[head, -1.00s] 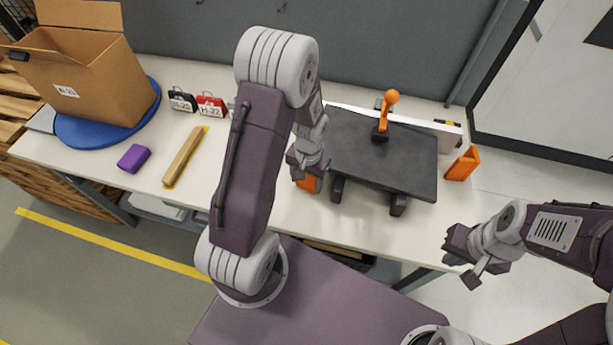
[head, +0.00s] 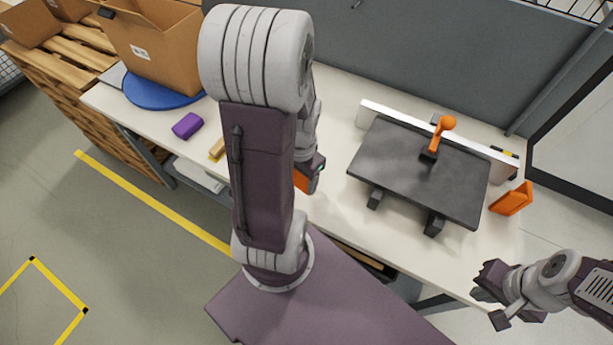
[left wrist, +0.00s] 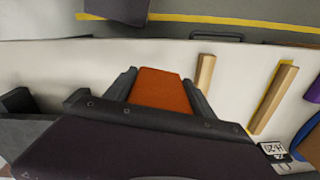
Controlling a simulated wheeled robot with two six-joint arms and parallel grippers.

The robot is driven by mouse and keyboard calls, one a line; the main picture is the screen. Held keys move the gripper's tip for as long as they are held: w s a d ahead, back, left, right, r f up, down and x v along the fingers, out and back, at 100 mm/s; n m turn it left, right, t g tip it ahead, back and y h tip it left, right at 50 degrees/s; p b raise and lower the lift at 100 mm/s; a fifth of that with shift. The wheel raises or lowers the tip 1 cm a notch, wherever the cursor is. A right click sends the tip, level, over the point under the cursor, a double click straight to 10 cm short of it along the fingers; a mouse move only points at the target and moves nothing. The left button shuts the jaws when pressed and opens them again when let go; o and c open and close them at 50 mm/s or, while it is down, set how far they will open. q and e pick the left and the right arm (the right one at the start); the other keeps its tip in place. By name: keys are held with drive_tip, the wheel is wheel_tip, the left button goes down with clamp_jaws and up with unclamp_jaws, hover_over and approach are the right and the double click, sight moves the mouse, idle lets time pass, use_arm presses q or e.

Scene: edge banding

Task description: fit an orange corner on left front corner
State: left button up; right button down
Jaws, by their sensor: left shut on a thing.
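A dark rectangular panel (head: 400,165) rests raised on black supports on the table. My left gripper (head: 312,180) is to the left of the panel's left front corner, apart from it. It is shut on an orange corner (head: 301,182), which also shows between the two fingers in the left wrist view (left wrist: 160,90). My arm partly hides this gripper in the head view. Another orange corner (head: 512,198) stands on the table to the right of the panel. My right gripper (head: 488,298) is open and empty, in front of the table's right end.
An orange-handled clamp (head: 441,135) stands at the panel's back edge, before a white strip (head: 375,108). A purple block (head: 187,125), a blue disc (head: 150,97) and a cardboard box (head: 160,45) are on the left. Two wooden bars (left wrist: 203,72) (left wrist: 272,95) lie on the table.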

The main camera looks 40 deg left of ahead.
use_arm(q)
drive_tip(key=shift+n, duration=0.5)
drive_tip(key=w+d+r+n+p, duration=0.1)
drive_tip(key=w+d+r+p, duration=0.5)
drive_tip(key=w, duration=0.4)
drive_tip(key=f+b, duration=0.8)
drive_tip(key=f, duration=0.1)
drive_tip(key=f+b, duration=0.4)
drive_tip(key=b, duration=0.1)
drive_tip(key=shift+d+f, duration=0.25)
drive_tip(key=shift+d, duration=0.1)
drive_tip(key=shift+w+d+r+p, duration=0.2)
drive_tip(key=shift+w+d+p, duration=0.1)
drive_tip(key=shift+w, duration=0.15)
drive_tip(key=shift+w+d, duration=0.15)
drive_tip(key=shift+w, duration=0.1)
drive_tip(key=o, duration=1.5)
